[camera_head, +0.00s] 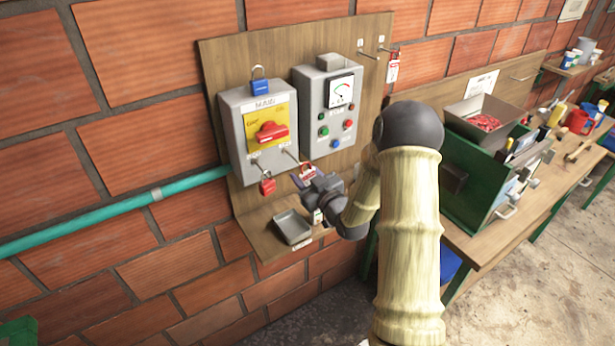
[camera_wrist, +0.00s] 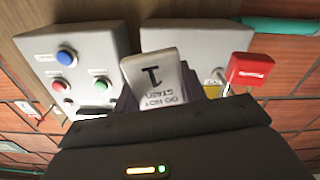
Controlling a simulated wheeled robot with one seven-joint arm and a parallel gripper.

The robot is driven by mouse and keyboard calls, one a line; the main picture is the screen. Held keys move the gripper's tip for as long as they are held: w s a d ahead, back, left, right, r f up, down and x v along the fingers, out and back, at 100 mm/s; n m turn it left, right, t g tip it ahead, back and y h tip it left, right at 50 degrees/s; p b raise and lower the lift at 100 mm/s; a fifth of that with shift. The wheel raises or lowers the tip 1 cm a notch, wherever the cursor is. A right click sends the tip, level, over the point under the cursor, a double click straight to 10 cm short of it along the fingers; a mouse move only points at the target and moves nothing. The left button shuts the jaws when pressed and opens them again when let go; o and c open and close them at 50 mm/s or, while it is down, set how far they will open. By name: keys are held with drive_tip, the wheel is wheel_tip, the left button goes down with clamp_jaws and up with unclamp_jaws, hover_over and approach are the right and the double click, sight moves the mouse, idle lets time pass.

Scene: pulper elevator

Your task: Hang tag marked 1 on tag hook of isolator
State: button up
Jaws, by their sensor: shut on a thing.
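The isolator (camera_head: 238,150) is a grey box on the wooden board, with a yellow plate and a red rotary handle (camera_head: 272,131). A hook (camera_head: 289,155) sticks out at its lower right. A red padlock (camera_head: 267,184) hangs at its lower left; it also shows in the wrist view (camera_wrist: 252,69). My gripper (camera_head: 307,179) is below and right of the isolator. It is shut on a white tag marked 1 (camera_wrist: 154,72), which appears upside down in the wrist view. The tag is apart from the hook in the head view. The tag's hole cannot be made out.
The grey control box (camera_head: 327,105) with gauge and buttons is right of the isolator. A small metal tray (camera_head: 292,228) sits on the shelf below. A red-and-white tag (camera_head: 392,68) hangs on hooks at upper right. A green toolbox (camera_head: 480,185) stands on the right bench.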

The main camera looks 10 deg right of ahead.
drive_tip(key=w, duration=0.1)
drive_tip(key=w+a, duration=0.1)
drive_tip(key=shift+w+f, duration=0.35)
drive_tip(key=shift+w+a+f+b, duration=0.1)
drive_tip(key=shift+w+f+b, duration=0.25)
drive_tip(key=shift+b, duration=0.2)
drive_tip(key=shift+w+r, duration=0.1)
idle(0.5)
drive_tip(key=o, duration=1.1)
drive_tip(key=shift+c, duration=0.2)
